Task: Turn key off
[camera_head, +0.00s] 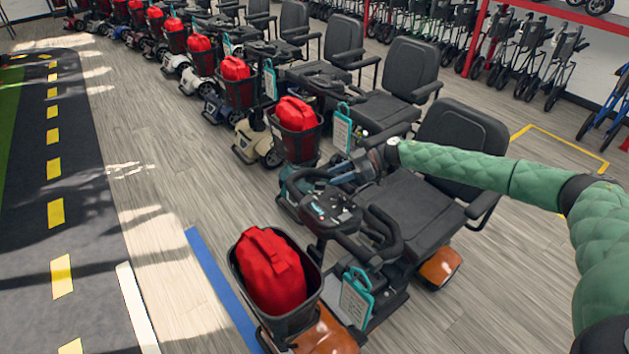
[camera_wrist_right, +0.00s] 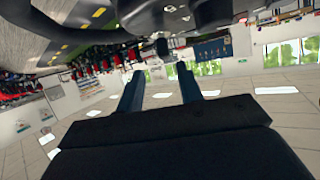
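The nearest scooter, with an orange body (camera_head: 440,267), stands at front centre in the head view. Its dark tiller console (camera_head: 330,207) faces its grey-black seat (camera_head: 415,205). My right gripper (camera_head: 325,179) reaches in from the right and is just above and behind the console. In the right wrist view the gripper (camera_wrist_right: 160,86) has its two fingers apart with nothing between them. A dark console part (camera_wrist_right: 160,20) hangs at the top of that view, with a small dark piece (camera_wrist_right: 161,48) just beyond the fingertips. I cannot tell whether that piece is the key. My left gripper is not in view.
A red bag sits in the scooter's front basket (camera_head: 270,270). A teal tag (camera_head: 356,297) hangs beside the tiller. Another scooter with a red bag (camera_head: 296,114) stands close behind, in a long row. Open floor (camera_head: 170,230) lies to the left.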

